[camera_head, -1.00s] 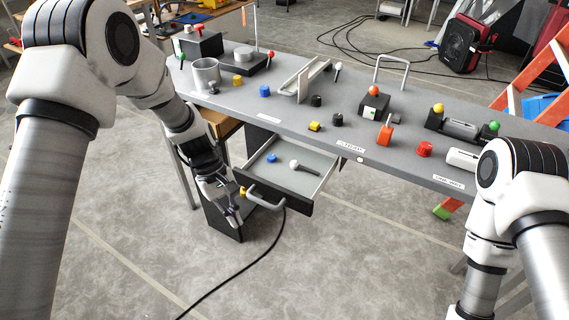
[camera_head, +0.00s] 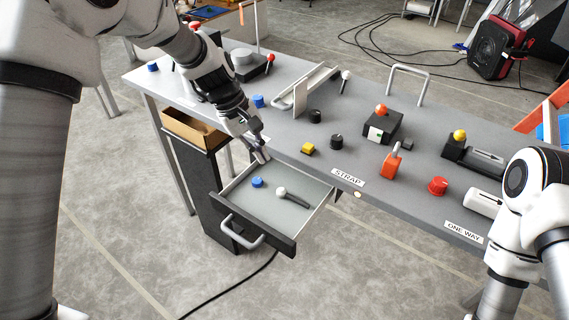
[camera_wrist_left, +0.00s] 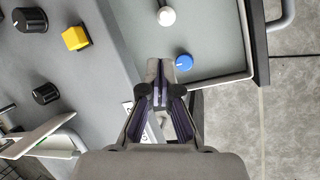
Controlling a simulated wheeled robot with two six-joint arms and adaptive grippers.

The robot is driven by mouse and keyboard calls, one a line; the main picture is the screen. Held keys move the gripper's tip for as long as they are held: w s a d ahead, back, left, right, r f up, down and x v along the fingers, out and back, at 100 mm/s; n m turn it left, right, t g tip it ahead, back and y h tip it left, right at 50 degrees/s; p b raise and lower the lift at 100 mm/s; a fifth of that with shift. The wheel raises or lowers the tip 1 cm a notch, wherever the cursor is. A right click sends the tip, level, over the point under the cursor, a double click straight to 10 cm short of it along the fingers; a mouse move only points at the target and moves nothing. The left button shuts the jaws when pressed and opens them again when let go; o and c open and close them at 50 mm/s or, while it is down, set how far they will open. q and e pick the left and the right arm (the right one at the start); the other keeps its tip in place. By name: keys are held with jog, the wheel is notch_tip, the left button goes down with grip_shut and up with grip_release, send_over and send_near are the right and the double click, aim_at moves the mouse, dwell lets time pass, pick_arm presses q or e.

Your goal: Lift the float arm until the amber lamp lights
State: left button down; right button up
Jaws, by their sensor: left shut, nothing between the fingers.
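My left gripper (camera_head: 262,154) is shut and empty, over the back left corner of the open drawer (camera_head: 272,240) by the table's front edge. In the left wrist view its fingers (camera_wrist_left: 160,72) are together, beside a blue cap (camera_wrist_left: 183,62) in the drawer. I cannot tell for sure which part is the float arm; a lever with a red ball (camera_head: 271,57) stands by a grey round device (camera_head: 245,66) at the back left. An orange dome (camera_head: 381,109) on a black box and a yellow dome (camera_head: 460,135) are possible amber lamps; neither is clearly lit. My right gripper is out of view.
The drawer holds a white-ended handle (camera_head: 291,196) and a blue cap (camera_head: 257,182). A yellow block (camera_head: 308,148), black knobs (camera_head: 336,141), a red-orange switch (camera_head: 391,163) and a wire arch (camera_head: 408,71) stand on the grey table (camera_head: 270,125).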

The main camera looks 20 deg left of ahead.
aim_at(275, 191)
pick_arm(q)
jog(key=shift+s+d+f, duration=0.1)
jog(key=shift+s+f, duration=0.1)
jog(key=shift+f, duration=0.2)
jog(key=b+x, duration=0.1)
jog(key=x, duration=0.6)
jog(key=shift+d+f, duration=0.15)
jog(key=shift+f, duration=0.2)
jog(key=shift+s+d+f, duration=0.15)
jog(key=shift+f, duration=0.25)
jog(key=shift+r, duration=0.1)
jog(key=shift+r+y+p, duration=0.3)
jog(key=shift+p, duration=0.25)
jog(key=shift+r+p, duration=0.2)
jog(key=shift+p, duration=0.15)
